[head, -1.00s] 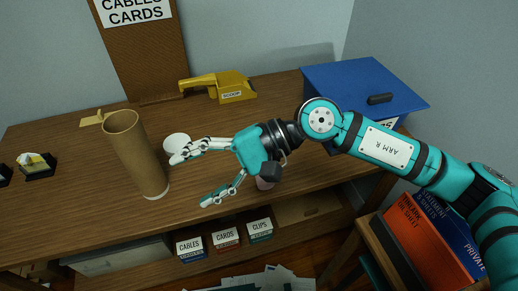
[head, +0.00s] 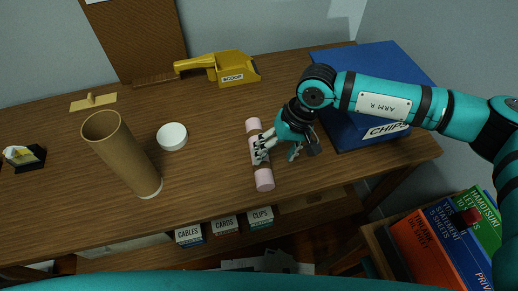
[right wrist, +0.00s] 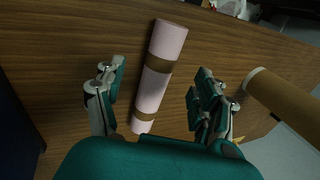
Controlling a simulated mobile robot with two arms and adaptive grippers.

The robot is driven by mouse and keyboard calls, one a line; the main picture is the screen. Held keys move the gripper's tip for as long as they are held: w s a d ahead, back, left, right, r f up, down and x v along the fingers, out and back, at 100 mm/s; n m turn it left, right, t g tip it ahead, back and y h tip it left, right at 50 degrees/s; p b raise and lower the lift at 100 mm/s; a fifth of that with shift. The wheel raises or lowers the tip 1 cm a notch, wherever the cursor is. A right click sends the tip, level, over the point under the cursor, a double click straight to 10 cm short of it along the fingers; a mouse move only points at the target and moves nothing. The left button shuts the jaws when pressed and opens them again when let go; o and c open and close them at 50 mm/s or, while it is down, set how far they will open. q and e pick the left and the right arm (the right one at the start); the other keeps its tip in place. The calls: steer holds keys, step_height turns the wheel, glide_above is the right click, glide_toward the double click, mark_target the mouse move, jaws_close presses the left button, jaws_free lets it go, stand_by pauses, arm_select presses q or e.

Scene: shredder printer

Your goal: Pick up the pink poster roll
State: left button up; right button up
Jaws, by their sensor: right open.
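In the right wrist view the roll (right wrist: 151,92) lies between the two spread fingers of the gripper (right wrist: 160,72), with gaps on both sides. I cannot tell how high the fingertips are above the desk. My left gripper is not in view.
A brown cardboard tube (head: 124,155) stands left of the roll, with a round white lid (head: 172,137) near it. A blue chips box (head: 372,75) stands close on the right.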

mark_target(266, 169)
steer(key=shift+x, duration=1.05)
steer(key=x, duration=0.1)
steer(key=p+x, duration=0.1)
steer(key=x, duration=0.2)
steer(key=shift+s+a+f, duration=0.15)
steer(key=shift+s, duration=0.2)
steer(key=shift+a+f, duration=0.1)
steer(key=shift+f, duration=0.2)
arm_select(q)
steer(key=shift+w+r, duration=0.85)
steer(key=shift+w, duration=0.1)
arm_select(e)
steer(key=shift+c, duration=0.3)
steer(key=c, duration=1.3)
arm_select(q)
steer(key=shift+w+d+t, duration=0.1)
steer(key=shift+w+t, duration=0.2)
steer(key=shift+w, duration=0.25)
arm_select(e)
steer(key=shift+r, duration=0.15)
